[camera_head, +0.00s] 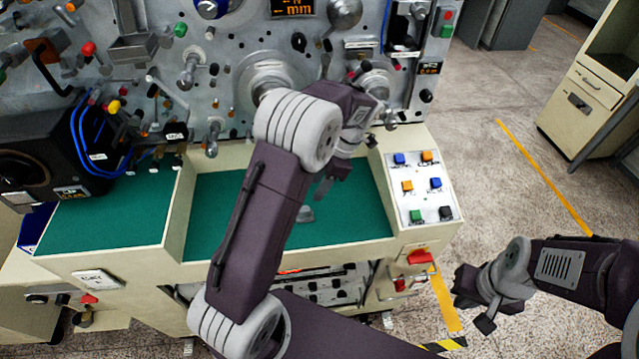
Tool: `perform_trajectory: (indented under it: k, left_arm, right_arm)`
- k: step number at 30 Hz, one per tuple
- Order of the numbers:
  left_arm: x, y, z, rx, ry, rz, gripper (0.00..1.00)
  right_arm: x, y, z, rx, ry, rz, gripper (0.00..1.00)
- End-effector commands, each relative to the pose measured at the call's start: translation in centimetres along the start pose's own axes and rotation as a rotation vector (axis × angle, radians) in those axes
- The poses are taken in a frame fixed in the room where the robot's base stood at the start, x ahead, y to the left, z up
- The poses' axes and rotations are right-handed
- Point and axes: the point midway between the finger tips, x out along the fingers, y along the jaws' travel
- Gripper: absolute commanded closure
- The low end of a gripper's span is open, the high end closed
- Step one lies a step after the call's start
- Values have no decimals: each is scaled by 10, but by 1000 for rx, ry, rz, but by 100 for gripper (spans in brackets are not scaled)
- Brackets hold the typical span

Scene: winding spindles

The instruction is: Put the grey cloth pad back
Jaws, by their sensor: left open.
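A small grey thing (306,214), perhaps the grey cloth pad, lies on the green surface (350,212) of the machine's tray. It is partly hidden behind my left arm, so I cannot make out its full shape. My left gripper (328,186) is open and points down over the green surface, above and slightly right of the grey thing, apart from it. My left arm covers much of the middle of the tray. My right gripper (473,312) is at the lower right, off the machine's front, with its fingers apart and nothing between them.
The machine's upright panel (230,75) carries spindles, knobs and levers behind the tray. A button panel (422,187) stands right of the green surface. A black box (30,165) with blue cables sits at left. A cream cabinet (590,100) stands far right, with open floor between.

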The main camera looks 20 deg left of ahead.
Motion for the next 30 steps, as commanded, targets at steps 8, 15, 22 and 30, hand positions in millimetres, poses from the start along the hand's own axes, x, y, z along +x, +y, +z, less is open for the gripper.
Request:
perform_trajectory:
  k: [8, 15, 22, 30]
  left_arm:
    - [-13, -1, -1, 16, -3, -2, 57]
    - [3, -49, -7, 734, -171, 59, 57]
    - [27, -116, -20, 1621, -261, 340, 57]
    - [42, -148, -30, 2028, -192, 521, 57]
  right_arm:
    - [1, 0, 0, 0, 0, 0, 100]
    - [1, 0, 0, 0, 0, 0, 100]
    - [1, 0, 0, 0, 0, 0, 100]
    - [1, 0, 0, 0, 0, 0, 100]
